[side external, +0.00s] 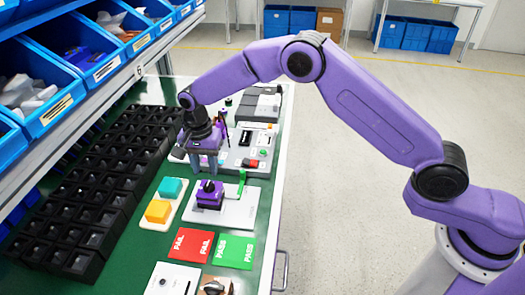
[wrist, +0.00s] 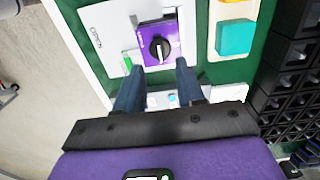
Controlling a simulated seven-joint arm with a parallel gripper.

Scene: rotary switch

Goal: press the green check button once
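A white plate (side external: 180,205) carries a teal-green square button (side external: 170,188) and an orange square button (side external: 158,211). The teal-green button also shows at upper right in the wrist view (wrist: 235,37). A small round green part (side external: 264,153) sits on the grey panel behind; I cannot read a check label on either green part. A purple rotary switch (side external: 210,194) with a black knob sits on a white fixture (side external: 238,212). My gripper (side external: 206,170) points down behind the switch, to the right of the teal-green button. In the wrist view its fingers (wrist: 164,68) are apart and empty.
A black grid of bins (side external: 75,190) stands left of the buttons. Red FAIL (side external: 192,245) and green PASS (side external: 235,251) cards lie in front. Blue shelf bins (side external: 75,50) overhang at left.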

